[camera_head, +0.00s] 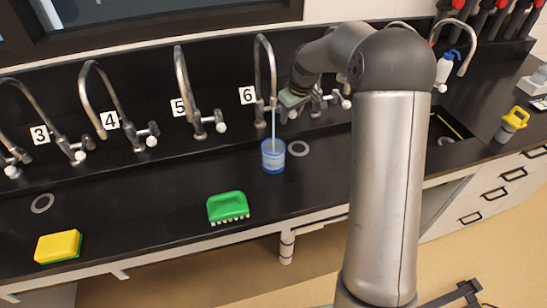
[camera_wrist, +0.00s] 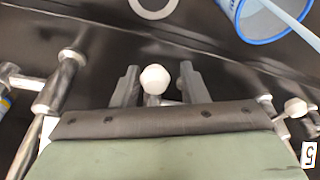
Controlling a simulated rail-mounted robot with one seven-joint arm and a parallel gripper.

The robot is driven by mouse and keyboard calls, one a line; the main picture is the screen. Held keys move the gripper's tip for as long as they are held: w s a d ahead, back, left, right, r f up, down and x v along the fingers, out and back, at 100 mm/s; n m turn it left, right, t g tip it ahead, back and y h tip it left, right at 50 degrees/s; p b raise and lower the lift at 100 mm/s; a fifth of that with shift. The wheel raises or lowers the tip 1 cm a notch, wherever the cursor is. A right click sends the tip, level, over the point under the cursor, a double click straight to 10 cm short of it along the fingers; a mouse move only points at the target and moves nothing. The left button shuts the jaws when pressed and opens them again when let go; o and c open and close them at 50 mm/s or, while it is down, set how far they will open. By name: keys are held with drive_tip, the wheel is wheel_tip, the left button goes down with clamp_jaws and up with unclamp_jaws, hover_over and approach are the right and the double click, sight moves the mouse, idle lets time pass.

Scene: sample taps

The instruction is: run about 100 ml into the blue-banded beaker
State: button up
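The blue-banded beaker (camera_head: 272,161) stands upright on the black bench under the tap labelled 6 (camera_head: 258,75). A thin stream of water (camera_head: 273,122) runs down into it. I cannot read its water level. Its blue rim and the stream also show at the top right of the wrist view (camera_wrist: 238,22). My gripper (camera_head: 291,101) is at tap 6's handle. In the wrist view its two fingers (camera_wrist: 157,87) are apart, one on each side of a white round knob (camera_wrist: 154,79). A gap shows beside the knob, so the gripper looks open around it.
Other taps, labelled 3 (camera_head: 40,134), 4 (camera_head: 110,120) and 5 (camera_head: 178,106), stand to the left. A green brush (camera_head: 228,207) and a yellow sponge (camera_head: 58,246) lie towards the front edge. A wash bottle (camera_head: 447,67) and a yellow object (camera_head: 513,122) are at the right.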

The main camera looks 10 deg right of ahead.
idle(0.3)
drive_tip(key=a+p+v, duration=0.1)
drive_tip(key=p+v, duration=0.2)
drive_tip(key=v, duration=0.4)
drive_tip(key=shift+s, duration=0.2)
idle(0.6)
